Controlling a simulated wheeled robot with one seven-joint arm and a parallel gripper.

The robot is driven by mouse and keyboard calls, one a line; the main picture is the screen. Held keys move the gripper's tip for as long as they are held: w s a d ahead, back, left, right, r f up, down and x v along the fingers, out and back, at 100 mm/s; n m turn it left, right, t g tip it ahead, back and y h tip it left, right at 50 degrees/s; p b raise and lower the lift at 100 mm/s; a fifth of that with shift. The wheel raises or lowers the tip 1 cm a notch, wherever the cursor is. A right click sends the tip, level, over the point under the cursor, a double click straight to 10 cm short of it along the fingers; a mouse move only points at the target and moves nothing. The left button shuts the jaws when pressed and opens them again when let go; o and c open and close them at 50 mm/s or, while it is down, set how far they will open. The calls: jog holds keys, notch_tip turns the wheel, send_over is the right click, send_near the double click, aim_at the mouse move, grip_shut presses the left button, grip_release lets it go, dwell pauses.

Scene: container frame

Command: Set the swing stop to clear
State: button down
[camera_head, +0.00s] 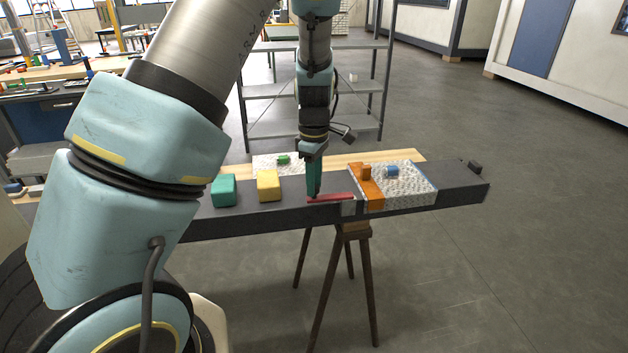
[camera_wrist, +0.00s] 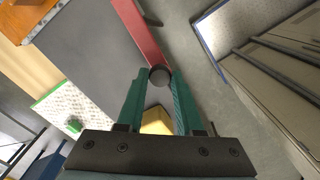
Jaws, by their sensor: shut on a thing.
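The red bar (camera_head: 331,197), which looks like the swing stop, lies along the front edge of the dark grey beam. My gripper (camera_head: 314,196) points down at the bar's left end. In the wrist view my gripper (camera_wrist: 159,73) has its green fingers on both sides of the knob, shut on it. The knob is hidden in the head view.
A green block (camera_head: 224,190) and a yellow block (camera_head: 268,186) stand on the beam left of my gripper. An orange piece (camera_head: 371,186) and a white speckled pad (camera_head: 412,188) with a blue part (camera_head: 392,172) are to the right. Another speckled pad with a green part (camera_head: 283,160) is behind.

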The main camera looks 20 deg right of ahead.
jog(key=c, duration=0.5)
grip_release()
jog(key=shift+c, duration=0.2)
jog(key=shift+r, duration=0.55)
notch_tip(320, 180, up, 10)
jog(key=b, duration=0.2)
jog(key=shift+f, duration=0.15)
